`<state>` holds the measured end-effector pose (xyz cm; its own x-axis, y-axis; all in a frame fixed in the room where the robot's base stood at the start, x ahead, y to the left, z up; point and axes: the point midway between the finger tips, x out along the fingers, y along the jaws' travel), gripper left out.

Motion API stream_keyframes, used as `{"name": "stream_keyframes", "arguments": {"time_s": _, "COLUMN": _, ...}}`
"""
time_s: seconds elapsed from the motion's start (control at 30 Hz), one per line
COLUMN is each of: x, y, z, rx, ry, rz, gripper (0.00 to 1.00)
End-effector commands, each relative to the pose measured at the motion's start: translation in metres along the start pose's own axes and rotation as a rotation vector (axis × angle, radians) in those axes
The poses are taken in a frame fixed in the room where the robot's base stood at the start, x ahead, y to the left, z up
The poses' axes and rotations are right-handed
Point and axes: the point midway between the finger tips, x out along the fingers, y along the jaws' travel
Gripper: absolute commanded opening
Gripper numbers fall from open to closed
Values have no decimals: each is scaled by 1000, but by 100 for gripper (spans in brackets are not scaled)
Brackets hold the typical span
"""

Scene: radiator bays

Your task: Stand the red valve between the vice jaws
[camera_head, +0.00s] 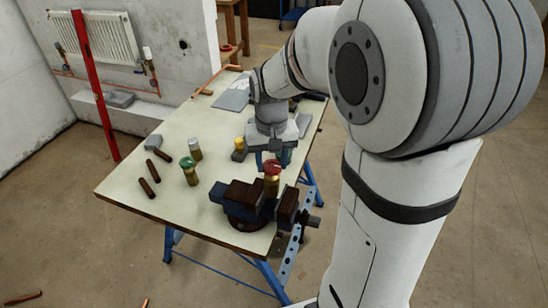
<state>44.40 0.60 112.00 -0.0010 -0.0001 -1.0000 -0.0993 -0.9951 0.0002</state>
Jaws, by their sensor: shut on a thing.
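The red valve (271,186) has a red cap and a brass body and looks upright. My gripper (272,162) points down from above, with its fingers shut on the valve at its red cap. The blue and brown vice (238,201) is clamped at the near right edge of the workbench (202,220). In the picture the valve's lower end overlaps the gap between the vice jaws. The vice hides its bottom, so I cannot tell whether it touches the jaw floor.
A green-capped valve (189,174), a white-capped one (195,150) and a yellow-topped one (239,147) stand on the bench. Several brown bars (149,188) lie at the left. A red post (95,85) stands beyond the bench.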

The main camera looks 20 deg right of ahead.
Motion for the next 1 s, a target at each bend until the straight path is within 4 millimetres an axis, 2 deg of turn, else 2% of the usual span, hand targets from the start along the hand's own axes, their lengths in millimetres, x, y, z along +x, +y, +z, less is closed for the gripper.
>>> {"name": "stream_keyframes", "arguments": {"time_s": 0.03, "x": 7, "y": 0, "z": 0, "rx": 0, "ry": 1, "rz": 0, "gripper": 15}}
{"name": "stream_keyframes", "arguments": {"time_s": 0.53, "x": 44, "y": 0, "z": 0, "rx": 1, "ry": 1, "rz": 0, "gripper": 15}}
{"name": "stream_keyframes", "arguments": {"time_s": 0.97, "x": 49, "y": 1, "z": 0, "rx": 2, "ry": 2, "rz": 0, "gripper": 15}}
{"name": "stream_keyframes", "arguments": {"time_s": 1.0, "x": 48, "y": 1, "z": 0, "rx": 2, "ry": 2, "rz": 0, "gripper": 43}}
